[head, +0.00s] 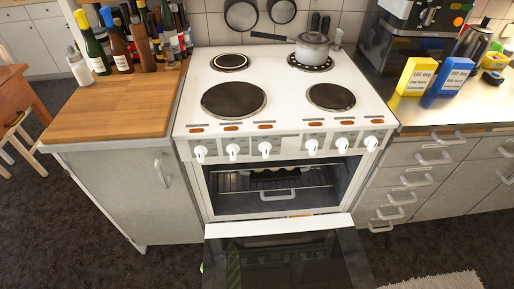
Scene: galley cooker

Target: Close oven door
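The oven door (285,262) of the white cooker (282,128) hangs open, folded down and outward toward me at the bottom of the head view. Its dark glass inner side faces up and its white edge is near the oven mouth. The oven cavity (273,190) is open, with a wire rack and a tray with a light handle (278,196) inside. Something dark sits on the rack, too dim to make out. Neither of my grippers shows in the head view.
A pot (312,50) stands on the back right burner. Bottles (125,40) crowd the wooden counter (115,104) at left. Yellow (416,77) and blue (453,76) boxes stand on the right counter. Drawers (412,178) flank the oven at right. Dark floor (130,265) is clear at lower left.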

